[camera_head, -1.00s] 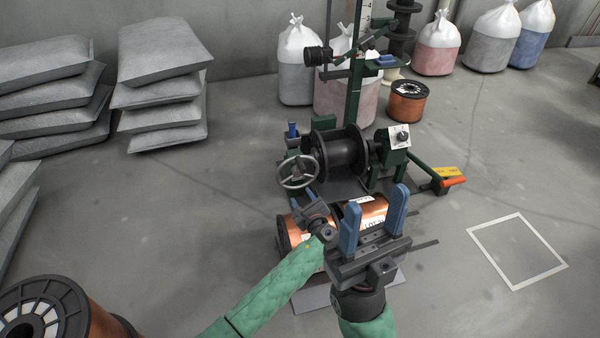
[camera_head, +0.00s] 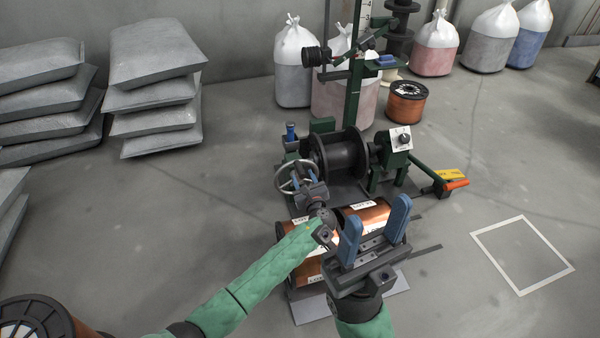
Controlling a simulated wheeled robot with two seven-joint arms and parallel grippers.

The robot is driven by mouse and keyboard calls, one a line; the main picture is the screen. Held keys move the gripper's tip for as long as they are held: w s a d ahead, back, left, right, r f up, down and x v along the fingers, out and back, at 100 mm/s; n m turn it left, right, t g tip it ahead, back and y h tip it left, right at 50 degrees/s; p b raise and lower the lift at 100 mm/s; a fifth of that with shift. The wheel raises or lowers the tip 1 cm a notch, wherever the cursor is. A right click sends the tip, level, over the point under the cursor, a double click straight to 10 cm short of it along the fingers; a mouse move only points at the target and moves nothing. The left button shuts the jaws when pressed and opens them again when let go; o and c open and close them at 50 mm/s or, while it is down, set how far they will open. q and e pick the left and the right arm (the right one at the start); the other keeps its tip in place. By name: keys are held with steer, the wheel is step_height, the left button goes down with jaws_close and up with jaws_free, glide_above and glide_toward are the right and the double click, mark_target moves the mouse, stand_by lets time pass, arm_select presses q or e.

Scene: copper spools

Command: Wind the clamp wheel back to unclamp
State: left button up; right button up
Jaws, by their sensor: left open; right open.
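The clamp wheel (camera_head: 283,184) is a grey spoked handwheel on the left side of the green winding machine (camera_head: 373,172). A black empty spool (camera_head: 341,153) sits in the machine beside it. My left gripper (camera_head: 299,180) is at the wheel and overlaps its right part in the head view. It is open, and its fingers are partly lost against the wheel, so I cannot tell whether they touch the rim. My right gripper (camera_head: 374,226) is open and empty, its two blue fingers pointing up, in front of the machine.
Copper spools (camera_head: 372,212) with white labels lie on a grey plate (camera_head: 310,306) below my grippers. Grey sacks (camera_head: 153,90) are stacked at the left. A white floor square (camera_head: 522,255) is empty.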

mark_target(300, 171)
arm_select(q)
steer(key=shift+b+x, duration=0.5)
steer(key=shift+x, duration=1.75)
jaws_close()
